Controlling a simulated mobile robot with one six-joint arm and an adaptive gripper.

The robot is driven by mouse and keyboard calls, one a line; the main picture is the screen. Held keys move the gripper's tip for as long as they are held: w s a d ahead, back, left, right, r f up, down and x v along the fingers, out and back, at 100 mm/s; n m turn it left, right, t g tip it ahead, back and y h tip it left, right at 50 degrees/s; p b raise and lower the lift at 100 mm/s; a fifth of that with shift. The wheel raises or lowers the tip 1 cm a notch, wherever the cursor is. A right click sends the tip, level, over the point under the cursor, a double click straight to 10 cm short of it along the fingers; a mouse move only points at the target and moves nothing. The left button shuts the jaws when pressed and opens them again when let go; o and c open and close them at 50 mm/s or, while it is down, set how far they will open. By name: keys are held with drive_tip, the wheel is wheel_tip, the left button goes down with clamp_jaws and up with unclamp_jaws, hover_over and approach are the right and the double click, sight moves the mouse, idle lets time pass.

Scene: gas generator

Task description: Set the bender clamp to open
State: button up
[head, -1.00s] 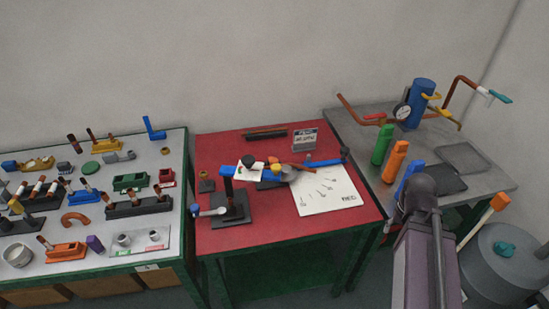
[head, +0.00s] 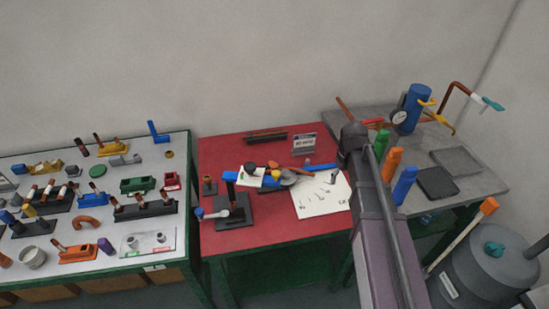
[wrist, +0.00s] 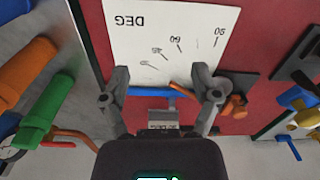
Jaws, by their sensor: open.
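In the wrist view my gripper (wrist: 160,74) is open and empty, above the red table. A blue bar (wrist: 150,92) and an orange piece (wrist: 183,92) show between and beyond its fingers. My gripper is not visible in the head view, where my arm fills the right foreground.
A white angle sheet (head: 318,196) lies right of the bender; it also shows in the wrist view (wrist: 170,30). Green, orange (head: 392,164) and blue cylinders stand on the grey table at right. The white table (head: 110,170) at left is crowded with tools. A small sign (head: 304,143) stands behind.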

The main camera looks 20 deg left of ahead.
drive_tip(key=w+a+r+n+p, duration=0.2)
drive_tip(key=a, duration=0.4)
drive_tip(key=w+a+r+n+p, duration=0.1)
drive_tip(key=w+a+r+n, duration=0.1)
drive_tip(key=a, duration=0.5)
wheel_tip(320, 180, up, 3)
drive_tip(key=n+p, duration=0.3)
drive_tip(key=n, duration=0.1)
hover_over(274, 164)
drive_tip(key=shift+s+d, duration=0.1)
drive_tip(key=shift+f, duration=0.15)
wheel_tip(274, 164, down, 14)
drive_tip(key=b, duration=1.4)
drive_tip(key=shift+r, duration=0.2)
clamp_jaws()
